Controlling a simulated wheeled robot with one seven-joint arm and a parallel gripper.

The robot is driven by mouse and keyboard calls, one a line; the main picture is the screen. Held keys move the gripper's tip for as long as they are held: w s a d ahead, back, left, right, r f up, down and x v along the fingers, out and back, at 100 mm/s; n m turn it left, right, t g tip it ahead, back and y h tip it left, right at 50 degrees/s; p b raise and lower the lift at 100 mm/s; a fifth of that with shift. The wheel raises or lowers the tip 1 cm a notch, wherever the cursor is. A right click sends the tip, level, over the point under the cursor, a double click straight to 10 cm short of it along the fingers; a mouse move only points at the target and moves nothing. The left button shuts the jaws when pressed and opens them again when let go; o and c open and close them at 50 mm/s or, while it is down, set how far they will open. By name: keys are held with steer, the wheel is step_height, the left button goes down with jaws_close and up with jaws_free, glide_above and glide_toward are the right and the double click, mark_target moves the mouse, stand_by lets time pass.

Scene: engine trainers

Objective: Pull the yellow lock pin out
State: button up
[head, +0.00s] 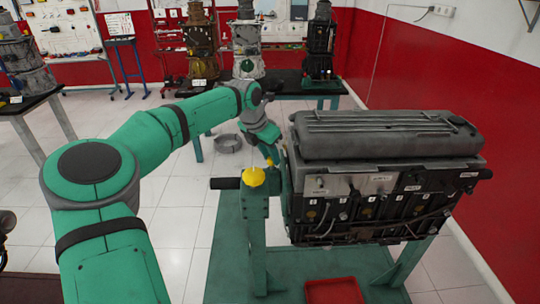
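The yellow lock pin (253,177) shows as a rounded yellow head at the top of the green stand (255,215), left of the engine block (385,180). A dark handle bar (225,183) sticks out left beside it. My gripper (272,160) is at the end of my green arm, pointing down just behind and above the yellow head. It is small and dark here, and I cannot tell whether its fingers are open or shut. The pin's head appears in front of the gripper; whether they touch is unclear. The pin's shaft is hidden.
The engine stands close on the right of my gripper. A red tray (334,291) lies low on the stand base. A round metal pan (228,143) is on the floor behind. Tables with other engines (320,45) stand at the back. White floor is open at left.

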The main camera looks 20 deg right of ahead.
jaws_close()
steer(key=shift+r, duration=2.3)
steer(key=o, duration=0.7)
jaws_free()
steer(key=shift+o, duration=0.2)
steer(key=v, duration=1.1)
